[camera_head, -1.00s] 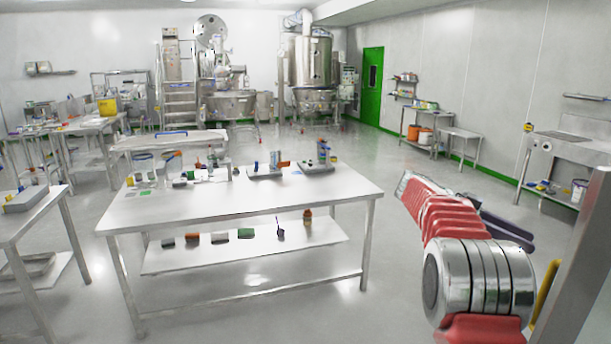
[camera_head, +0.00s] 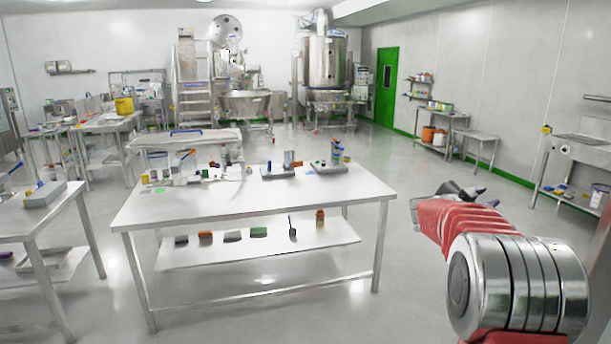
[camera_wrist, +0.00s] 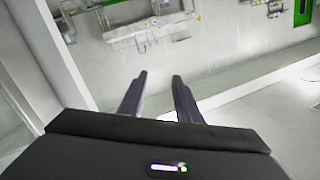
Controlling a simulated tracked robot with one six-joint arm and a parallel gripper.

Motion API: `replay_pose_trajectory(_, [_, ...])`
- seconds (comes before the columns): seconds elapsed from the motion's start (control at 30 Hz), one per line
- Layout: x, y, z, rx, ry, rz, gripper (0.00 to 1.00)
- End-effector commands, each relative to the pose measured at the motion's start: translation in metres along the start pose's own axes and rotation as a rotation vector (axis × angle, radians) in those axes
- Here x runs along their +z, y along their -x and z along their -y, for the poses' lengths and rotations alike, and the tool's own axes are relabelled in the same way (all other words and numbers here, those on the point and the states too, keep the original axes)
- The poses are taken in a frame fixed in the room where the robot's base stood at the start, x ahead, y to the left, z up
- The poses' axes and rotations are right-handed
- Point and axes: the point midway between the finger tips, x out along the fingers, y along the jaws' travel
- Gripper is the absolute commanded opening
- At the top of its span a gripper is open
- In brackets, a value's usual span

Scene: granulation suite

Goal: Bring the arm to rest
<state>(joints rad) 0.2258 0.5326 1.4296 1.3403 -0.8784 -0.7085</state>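My gripper (camera_wrist: 156,97) shows in the wrist view with its two dark fingers apart and nothing between them. It is open and empty. In the head view my red and silver arm is at the right, and the dark gripper (camera_head: 478,194) lies at its far end, partly hidden behind the red link. It is over open floor, to the right of the white table (camera_head: 255,210) and apart from it.
The table carries a tray (camera_head: 276,173) and small items, with a lower shelf (camera_head: 200,258). A side bench (camera_head: 45,213) stands at the left. A sink unit (camera_head: 585,150) is at the right wall. A green door (camera_head: 385,87) is at the back. The floor around the arm is clear.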

Motion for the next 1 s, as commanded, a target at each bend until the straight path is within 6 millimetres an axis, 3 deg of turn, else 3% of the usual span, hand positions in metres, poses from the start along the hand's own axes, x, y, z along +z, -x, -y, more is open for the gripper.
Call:
replay_pose_trajectory(0.1, [0.011,0.020,0.029,-0.147,0.007,0.084,0.31])
replay_pose_trajectory(0.3, [0.038,0.072,0.065,-0.371,0.043,0.263,0.31])
replay_pose_trajectory(0.53, [0.071,0.155,0.075,-0.570,0.127,0.506,0.31])
replay_pose_trajectory(0.77, [0.102,0.253,0.043,-0.694,0.267,0.769,0.31])
replay_pose_trajectory(1.0, [0.120,0.345,-0.026,-0.733,0.450,1.009,0.31])
